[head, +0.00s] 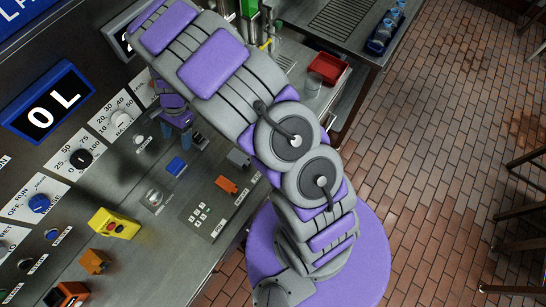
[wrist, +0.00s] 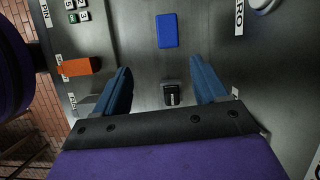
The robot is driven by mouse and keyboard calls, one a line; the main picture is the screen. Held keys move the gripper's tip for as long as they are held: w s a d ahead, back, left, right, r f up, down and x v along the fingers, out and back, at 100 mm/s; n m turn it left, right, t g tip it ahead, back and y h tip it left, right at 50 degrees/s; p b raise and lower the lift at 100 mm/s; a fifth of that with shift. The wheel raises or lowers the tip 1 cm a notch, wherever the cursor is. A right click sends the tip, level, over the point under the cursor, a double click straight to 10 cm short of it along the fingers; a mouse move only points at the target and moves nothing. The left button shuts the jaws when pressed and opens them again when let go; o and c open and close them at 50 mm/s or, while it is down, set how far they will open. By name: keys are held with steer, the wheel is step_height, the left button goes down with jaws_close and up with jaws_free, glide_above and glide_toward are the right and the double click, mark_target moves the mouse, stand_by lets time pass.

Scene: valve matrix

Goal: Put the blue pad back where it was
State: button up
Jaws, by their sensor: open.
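The blue pad (head: 176,166) lies flat on the grey metal panel in the head view. In the wrist view the blue pad (wrist: 167,31) sits ahead of the fingertips, between their lines, and apart from them. My gripper (wrist: 162,82) has its two blue fingers spread wide with nothing held between them. A small dark switch (wrist: 171,93) on the panel shows in the gap between the fingers. In the head view my gripper (head: 178,130) is partly hidden by the arm and hangs over the panel just beyond the pad.
An orange block (wrist: 79,67) is left of the fingers, near a keypad (wrist: 77,10). Dials and an "0L" display (head: 47,102) line the upright panel at left. Brick floor lies right.

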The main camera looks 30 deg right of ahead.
steer(key=s+d+r+n+h, duration=0.1)
steer(key=s+d+r, duration=0.2)
steer(key=r, duration=0.2)
steer(key=s+d+r+n, duration=0.2)
steer(key=s+d+r, duration=0.15)
steer(key=r, duration=0.25)
steer(key=s+d+r+n+h, duration=0.1)
steer(key=s+d+r+n, duration=0.2)
steer(key=s, duration=0.5)
steer(key=s+d+r+n+h, duration=0.1)
steer(key=s+d+r+n, duration=0.2)
steer(key=s, duration=0.6)
steer(key=s+d+r+n, duration=0.3)
steer(key=s+d+r, duration=0.2)
steer(key=s, duration=0.4)
steer(key=shift+s+d+r+h, duration=0.2)
steer(key=shift+d+r+h, duration=0.15)
steer(key=shift+r, duration=0.3)
steer(key=shift+a, duration=0.1)
step_height(320, 180, down, 10)
steer(key=b, duration=1)
steer(key=shift+f, duration=0.15)
steer(key=shift+a, duration=0.15)
